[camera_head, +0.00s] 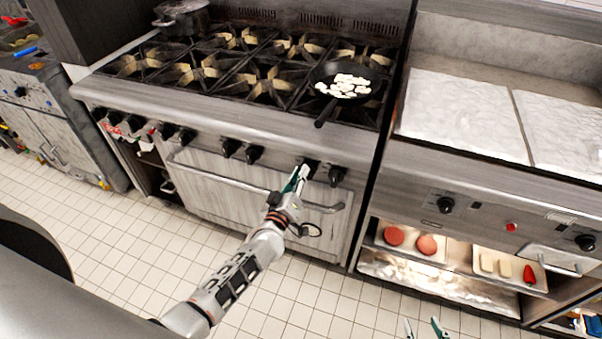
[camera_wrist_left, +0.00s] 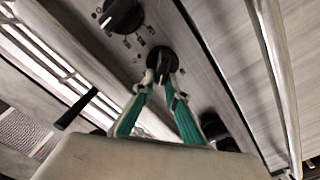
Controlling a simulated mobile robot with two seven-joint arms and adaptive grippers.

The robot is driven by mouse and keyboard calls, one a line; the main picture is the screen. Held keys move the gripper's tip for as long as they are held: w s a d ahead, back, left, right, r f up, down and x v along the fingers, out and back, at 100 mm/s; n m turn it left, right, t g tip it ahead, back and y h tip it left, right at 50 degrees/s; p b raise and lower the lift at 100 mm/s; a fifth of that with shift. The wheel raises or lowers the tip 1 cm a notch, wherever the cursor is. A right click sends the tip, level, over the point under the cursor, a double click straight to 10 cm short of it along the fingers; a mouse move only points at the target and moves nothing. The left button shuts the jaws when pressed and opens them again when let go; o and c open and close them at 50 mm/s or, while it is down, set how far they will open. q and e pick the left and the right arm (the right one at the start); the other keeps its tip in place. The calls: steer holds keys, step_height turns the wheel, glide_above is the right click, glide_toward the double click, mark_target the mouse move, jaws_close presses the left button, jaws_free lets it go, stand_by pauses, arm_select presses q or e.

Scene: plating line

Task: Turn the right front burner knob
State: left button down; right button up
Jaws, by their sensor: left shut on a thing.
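A row of black burner knobs runs along the front panel of the stove (camera_head: 240,122). My left gripper (camera_head: 299,176) is shut on the burner knob (camera_head: 311,164) second from the right end. In the left wrist view its teal fingers (camera_wrist_left: 162,85) sit on either side of that knob (camera_wrist_left: 160,58). The rightmost knob (camera_head: 337,175) is free beside it and also shows in the left wrist view (camera_wrist_left: 121,16). My right gripper (camera_head: 423,328) is open and empty at the bottom edge of the head view, low over the floor.
A frying pan (camera_head: 325,75) with white pieces sits on the right front grate, its handle towards the front edge. A pot (camera_head: 182,18) stands at the back left. The oven door handle (camera_head: 230,190) runs below the knobs. The tiled floor (camera_head: 120,250) is clear.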

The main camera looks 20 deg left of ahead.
arm_select(q)
steer(key=shift+a+n, duration=0.1)
steer(key=shift+n, duration=0.4)
steer(key=c, duration=2)
jaws_free()
steer(key=shift+f, duration=0.1)
steer(key=s, duration=1.2)
steer(key=shift+a, duration=0.2)
steer(key=s+f+m+g, duration=0.2)
steer(key=s+f+m, duration=0.1)
steer(key=s, duration=0.3)
steer(key=s+f+m+g+h, duration=0.1)
steer(key=s+f+m+g, duration=0.1)
steer(key=s+m, duration=0.3)
steer(key=s+d+f+m+g+h, duration=0.1)
steer(key=s+f+m+g, duration=0.2)
steer(key=s, duration=0.4)
steer(key=shift+s+d+f+m, duration=0.1)
steer(key=shift+s+f+m, duration=0.3)
steer(key=shift+f+m, duration=0.5)
